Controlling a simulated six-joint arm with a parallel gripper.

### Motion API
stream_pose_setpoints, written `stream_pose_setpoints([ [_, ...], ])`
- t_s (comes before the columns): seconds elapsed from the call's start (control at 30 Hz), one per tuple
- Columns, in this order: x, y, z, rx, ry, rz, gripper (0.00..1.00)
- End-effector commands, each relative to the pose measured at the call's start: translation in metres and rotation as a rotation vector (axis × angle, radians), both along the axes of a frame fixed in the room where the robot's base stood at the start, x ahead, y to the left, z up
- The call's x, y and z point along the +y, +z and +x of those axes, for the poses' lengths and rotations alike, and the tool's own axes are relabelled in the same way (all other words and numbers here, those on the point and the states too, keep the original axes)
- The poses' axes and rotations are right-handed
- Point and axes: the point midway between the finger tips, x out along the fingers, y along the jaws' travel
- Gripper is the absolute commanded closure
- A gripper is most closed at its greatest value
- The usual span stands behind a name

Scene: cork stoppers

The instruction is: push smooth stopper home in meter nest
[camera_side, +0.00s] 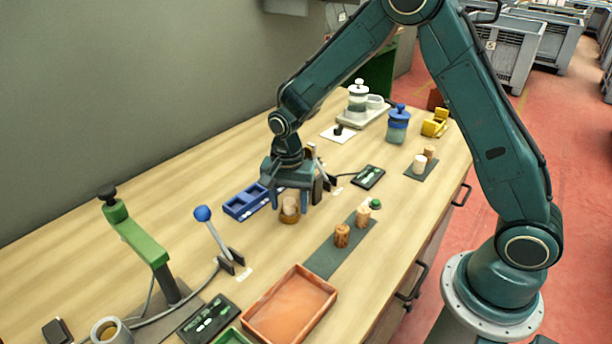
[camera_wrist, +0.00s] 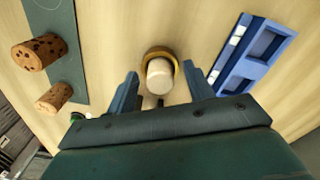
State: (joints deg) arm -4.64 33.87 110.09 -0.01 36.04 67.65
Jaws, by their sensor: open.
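A pale, smooth-looking stopper (camera_wrist: 159,80) stands in a brown ring-shaped nest (camera_wrist: 148,54) on the bench. In the side view the stopper (camera_side: 290,203) rises above the nest (camera_side: 289,218), between my fingers. My gripper (camera_wrist: 160,72) is open, with one finger on each side of the stopper; in the wrist view gaps show between fingers and stopper. My gripper (camera_side: 291,207) points down, low over the bench. How deep the stopper sits, and whether it is straight, I cannot tell.
A blue two-part tray (camera_side: 245,202) lies just left of my gripper. Two speckled corks, one dark (camera_side: 342,236) and one lighter (camera_side: 362,217), stand on a grey strip (camera_side: 325,262) to the right. A blue-knobbed lever (camera_side: 203,214) and an orange tray (camera_side: 290,305) are nearer the camera.

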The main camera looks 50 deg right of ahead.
Motion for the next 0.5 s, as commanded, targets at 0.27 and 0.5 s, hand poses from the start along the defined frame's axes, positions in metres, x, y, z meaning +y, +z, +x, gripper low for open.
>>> stream_pose_setpoints([
  [0.27,0.000,0.007,0.001,-0.002,0.000,0.000,0.48],
  [0.5,0.000,0.033,0.001,-0.003,0.000,0.000,0.48],
])
